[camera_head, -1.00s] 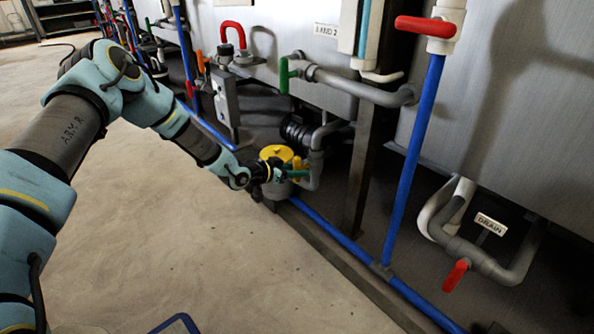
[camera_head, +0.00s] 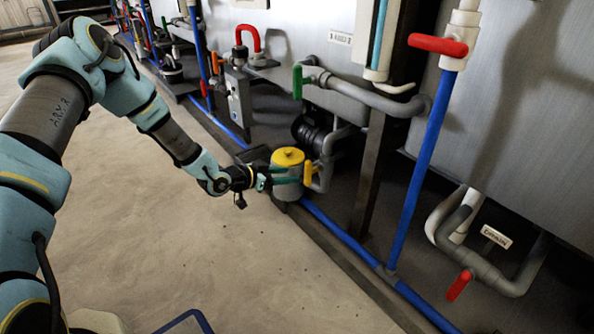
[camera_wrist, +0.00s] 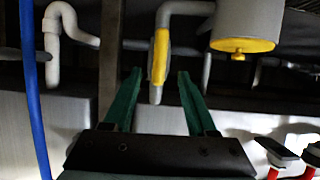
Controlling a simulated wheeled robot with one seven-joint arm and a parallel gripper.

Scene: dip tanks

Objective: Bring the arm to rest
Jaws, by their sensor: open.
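My gripper (camera_head: 298,175) is open, its two green fingers pointing right across the front of a grey canister with a yellow lid (camera_head: 288,158). A yellow valve lever (camera_head: 310,173) on a grey pipe is just beyond the fingertips. In the wrist view, my gripper (camera_wrist: 158,74) shows both green fingers spread with nothing held. The yellow lever (camera_wrist: 159,55) lines up with the gap between them; I cannot tell whether anything touches. The yellow lid (camera_wrist: 243,45) is at the upper right there. My arm is stretched out from the left in the head view.
A blue pipe (camera_head: 345,243) runs low along a floor-level edge. A grey post (camera_head: 370,180) and tank walls stand at the right. Red-handled (camera_head: 438,45) and green-handled (camera_head: 297,82) valves stick out above. The concrete floor (camera_head: 190,260) at left is clear.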

